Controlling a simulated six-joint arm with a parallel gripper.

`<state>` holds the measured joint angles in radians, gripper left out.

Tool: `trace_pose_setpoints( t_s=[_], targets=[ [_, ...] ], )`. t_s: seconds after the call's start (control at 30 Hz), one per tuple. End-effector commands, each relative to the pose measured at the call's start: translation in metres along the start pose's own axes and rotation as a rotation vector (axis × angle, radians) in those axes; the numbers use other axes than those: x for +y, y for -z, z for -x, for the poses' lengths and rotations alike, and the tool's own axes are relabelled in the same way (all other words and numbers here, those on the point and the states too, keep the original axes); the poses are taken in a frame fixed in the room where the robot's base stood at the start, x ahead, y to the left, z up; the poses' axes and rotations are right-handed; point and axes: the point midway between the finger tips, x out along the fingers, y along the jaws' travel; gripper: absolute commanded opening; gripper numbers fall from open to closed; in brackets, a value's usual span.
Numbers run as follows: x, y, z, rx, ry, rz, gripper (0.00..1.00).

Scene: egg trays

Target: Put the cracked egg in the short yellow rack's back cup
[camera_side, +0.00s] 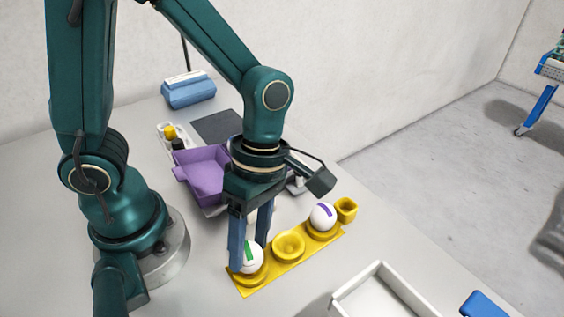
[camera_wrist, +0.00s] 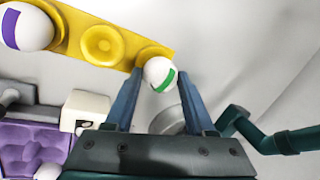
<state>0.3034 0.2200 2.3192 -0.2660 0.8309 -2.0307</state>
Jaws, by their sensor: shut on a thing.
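The yellow rack (camera_side: 268,267) lies on the table with a row of three round cups. My gripper (camera_side: 249,258) points down at the rack's near-left end and is shut on a white egg with a green stripe (camera_side: 253,256). In the wrist view this egg (camera_wrist: 158,74) sits between the fingertips, at or just over the end cup (camera_wrist: 150,51); I cannot tell whether it rests there. The middle cup (camera_side: 288,246) is empty. A white egg with a purple stripe (camera_side: 322,216) sits in the far-right cup. I cannot make out cracks on either egg.
A purple carton (camera_side: 203,172) stands behind my gripper, with a white egg (camera_wrist: 47,172) in it in the wrist view. A small yellow cup (camera_side: 346,209) stands by the rack's far end. A white tray (camera_side: 378,268) is at front right. A blue carton (camera_side: 189,93) is at the back.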

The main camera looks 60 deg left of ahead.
Motion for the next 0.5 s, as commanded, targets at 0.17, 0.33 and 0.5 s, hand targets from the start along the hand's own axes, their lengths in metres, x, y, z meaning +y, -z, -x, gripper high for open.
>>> trace_pose_setpoints(
  t_s=[0.17,0.33,0.5],
  targets=[
    [0.0002,0.0,-0.0007,0.0,0.0,0.0,0.35],
    [0.0008,0.0,-0.0025,0.0,0.0,0.0,0.35],
    [0.0013,-0.0001,-0.0043,-0.001,0.0,0.001,0.35]
  ],
)
